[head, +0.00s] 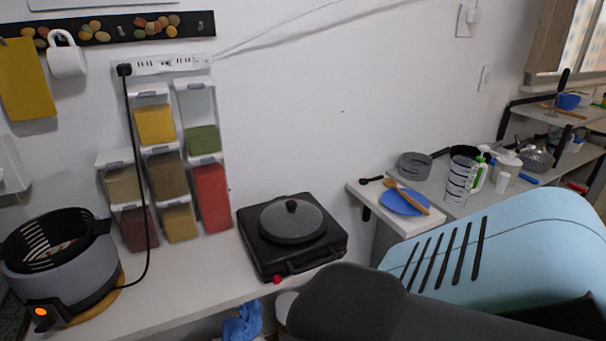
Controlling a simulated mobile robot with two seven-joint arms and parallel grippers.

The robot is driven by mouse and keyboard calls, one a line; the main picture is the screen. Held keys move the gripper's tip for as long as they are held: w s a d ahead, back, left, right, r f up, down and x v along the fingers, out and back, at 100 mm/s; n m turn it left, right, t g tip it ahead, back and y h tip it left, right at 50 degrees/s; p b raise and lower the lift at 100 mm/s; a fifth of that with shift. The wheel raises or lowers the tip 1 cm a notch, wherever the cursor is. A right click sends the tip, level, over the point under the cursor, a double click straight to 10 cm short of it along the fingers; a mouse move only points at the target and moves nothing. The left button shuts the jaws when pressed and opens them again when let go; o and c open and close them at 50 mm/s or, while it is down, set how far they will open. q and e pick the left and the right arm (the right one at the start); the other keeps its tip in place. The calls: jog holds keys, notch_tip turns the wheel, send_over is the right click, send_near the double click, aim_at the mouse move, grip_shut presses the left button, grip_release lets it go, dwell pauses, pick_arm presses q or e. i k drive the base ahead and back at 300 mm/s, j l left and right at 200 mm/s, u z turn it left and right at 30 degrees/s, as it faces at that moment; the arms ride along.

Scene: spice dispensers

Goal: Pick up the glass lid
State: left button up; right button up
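A round dark lid, which looks like the glass lid (278,224), sits on a black portable cooker (255,249) on the white counter. A dark round knob stands at the middle of the lid. I cannot tell whether a pan is under it. Neither of my grippers is in view, so nothing shows touching the lid.
Spice dispensers (211,196) hang on the wall left of the cooker. A grey fryer (65,277) with a black basket stands at the left; its black cord (131,150) runs up to a power strip (170,64). A blue plate (399,203) with a wooden spoon lies right.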

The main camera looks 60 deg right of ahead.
aim_at(289, 222)
jog(key=z, duration=1.7)
jog(key=l, duration=0.35)
jog(key=i+l+u, duration=0.15)
jog(key=l, duration=0.2)
